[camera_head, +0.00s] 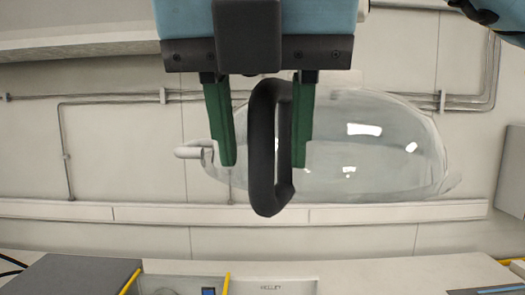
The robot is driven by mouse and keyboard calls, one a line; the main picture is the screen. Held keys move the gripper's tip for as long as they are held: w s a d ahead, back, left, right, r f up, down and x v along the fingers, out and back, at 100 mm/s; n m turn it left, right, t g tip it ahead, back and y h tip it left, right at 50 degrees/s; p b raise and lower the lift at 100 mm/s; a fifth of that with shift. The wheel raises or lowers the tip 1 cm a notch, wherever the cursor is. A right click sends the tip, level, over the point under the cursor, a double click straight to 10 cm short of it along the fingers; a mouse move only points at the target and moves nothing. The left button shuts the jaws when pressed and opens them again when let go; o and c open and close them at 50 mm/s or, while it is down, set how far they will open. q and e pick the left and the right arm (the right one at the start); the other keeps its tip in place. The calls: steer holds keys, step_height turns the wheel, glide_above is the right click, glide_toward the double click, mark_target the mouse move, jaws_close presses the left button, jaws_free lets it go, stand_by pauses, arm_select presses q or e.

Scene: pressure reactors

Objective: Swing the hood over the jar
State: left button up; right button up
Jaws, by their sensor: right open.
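A clear, rounded glass-like shell, which looks like the hood (390,150), spans the middle and right of the head view. A pale stub (190,152) sticks out at its left end. A thick black loop handle (262,150) stands in front of the shell; whether it is fixed to it I cannot tell. My right gripper (264,165) reaches down from the top edge. Its green fingers are open, one on each side of the handle in the picture, with a clear gap at the left finger. I cannot make out a separate jar. My left gripper is not in view.
A pale wall with thin pipes (110,98) and a long ledge (380,213) lies behind. A dark grey box (75,277) and a white unit with lettering (270,284) stand along the bottom edge. A grey panel (512,170) is at the far right.

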steer(key=shift+x, duration=0.9)
steer(key=shift+r, duration=0.1)
jaws_close()
